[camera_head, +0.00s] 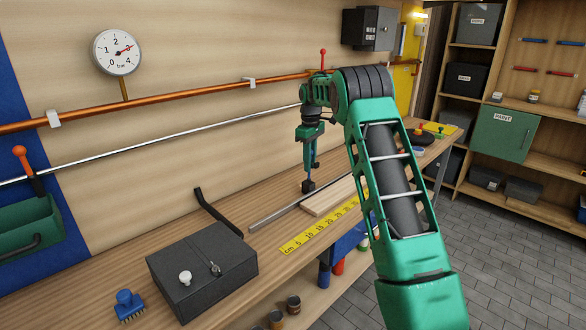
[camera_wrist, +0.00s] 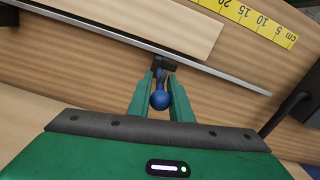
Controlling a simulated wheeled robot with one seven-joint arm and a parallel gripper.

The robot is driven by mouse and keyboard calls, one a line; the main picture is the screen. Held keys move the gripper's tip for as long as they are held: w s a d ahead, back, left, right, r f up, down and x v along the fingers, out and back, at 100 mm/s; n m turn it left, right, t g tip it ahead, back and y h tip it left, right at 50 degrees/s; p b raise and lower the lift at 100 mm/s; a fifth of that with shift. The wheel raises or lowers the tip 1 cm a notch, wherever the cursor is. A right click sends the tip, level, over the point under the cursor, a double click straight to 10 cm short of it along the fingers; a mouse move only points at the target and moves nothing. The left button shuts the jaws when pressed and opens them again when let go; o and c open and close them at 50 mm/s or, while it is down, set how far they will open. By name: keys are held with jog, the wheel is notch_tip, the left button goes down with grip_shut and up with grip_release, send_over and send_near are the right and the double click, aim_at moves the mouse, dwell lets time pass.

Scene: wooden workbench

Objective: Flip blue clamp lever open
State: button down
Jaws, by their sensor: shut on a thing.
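The clamp lever has a blue ball knob (camera_wrist: 159,101) and shows in the wrist view between the two fingers of my gripper (camera_wrist: 161,80). The fingers are shut on the lever. The dark clamp body (camera_wrist: 163,63) sits just beyond the fingertips, at the edge of a pale board (camera_wrist: 150,25) and beside a metal rail (camera_wrist: 230,73). In the head view my gripper (camera_head: 309,178) points down at the dark clamp (camera_head: 308,187) on the bench. The blue knob is too small or hidden there, and I cannot tell the lever's angle.
A yellow ruler (camera_head: 300,241) lies along the bench front. A copper pipe (camera_head: 190,94) runs along the wall behind my arm.

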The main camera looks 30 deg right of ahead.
jog(key=shift+s+a+f, duration=0.1)
jog(key=shift+a+f, duration=0.05)
jog(key=shift+f, duration=0.15)
jog(key=c, duration=1.8)
grip_release()
jog(key=shift+c, duration=0.2)
jog(key=shift+r, duration=0.1)
jog(key=r, duration=0.9)
jog(key=shift+w+r, duration=0.4)
jog(key=shift+r, duration=0.5)
